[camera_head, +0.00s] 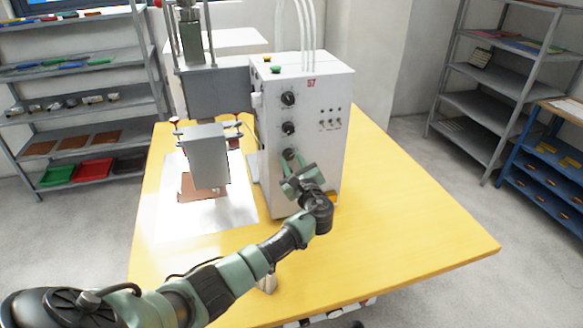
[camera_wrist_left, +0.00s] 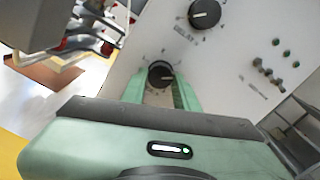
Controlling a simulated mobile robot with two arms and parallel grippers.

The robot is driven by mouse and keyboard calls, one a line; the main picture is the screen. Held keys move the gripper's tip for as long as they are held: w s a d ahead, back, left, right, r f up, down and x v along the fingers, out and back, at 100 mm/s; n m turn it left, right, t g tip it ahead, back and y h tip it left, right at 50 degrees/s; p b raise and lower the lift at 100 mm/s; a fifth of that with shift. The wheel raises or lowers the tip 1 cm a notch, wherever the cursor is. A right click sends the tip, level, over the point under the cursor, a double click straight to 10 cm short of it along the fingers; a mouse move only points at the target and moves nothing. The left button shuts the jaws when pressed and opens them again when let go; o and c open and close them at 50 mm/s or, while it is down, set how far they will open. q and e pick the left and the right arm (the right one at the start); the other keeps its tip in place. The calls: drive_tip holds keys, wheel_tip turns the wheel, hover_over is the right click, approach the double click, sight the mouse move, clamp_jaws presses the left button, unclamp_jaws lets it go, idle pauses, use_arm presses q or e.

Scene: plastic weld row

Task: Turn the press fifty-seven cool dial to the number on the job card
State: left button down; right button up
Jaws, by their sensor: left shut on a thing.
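The press (camera_head: 318,130) is a white cabinet with a red 57 label, standing on a yellow table. Three black dials run down its front. My left gripper (camera_head: 290,160) is at the lowest dial (camera_head: 288,154), with its green fingers on either side of it. In the left wrist view this dial (camera_wrist_left: 160,74) sits between the fingertips, and the gripper is shut on it. The dial above it (camera_wrist_left: 204,14) has lettering that seems to read DELAY. The lowest dial's own lettering is hidden by my gripper. I see no job card that I can read. My right gripper is out of view.
The press head (camera_head: 206,155) hangs left of the cabinet over a white sheet (camera_head: 165,215) with a brown piece. Small switches (camera_head: 328,123) sit right of the dials. The yellow table (camera_head: 420,235) is clear at the right. Shelves stand at both sides.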

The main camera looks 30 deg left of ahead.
use_arm(q)
drive_tip(key=n+b, duration=0.7)
drive_tip(key=n, duration=0.1)
drive_tip(key=n+b, duration=0.4)
drive_tip(key=shift+d+f+b, duration=0.1)
drive_tip(key=shift+f+b, duration=0.15)
drive_tip(key=shift+b, duration=0.05)
drive_tip(key=n+b, duration=0.4)
drive_tip(key=shift+r, duration=0.25)
drive_tip(key=c, duration=1.2)
unclamp_jaws()
drive_tip(key=shift+o, duration=0.6)
drive_tip(key=shift+r, duration=0.1)
drive_tip(key=v, duration=0.7)
drive_tip(key=shift+s+d+b, duration=0.25)
drive_tip(key=shift+d+b, duration=0.05)
drive_tip(key=shift+b, duration=0.15)
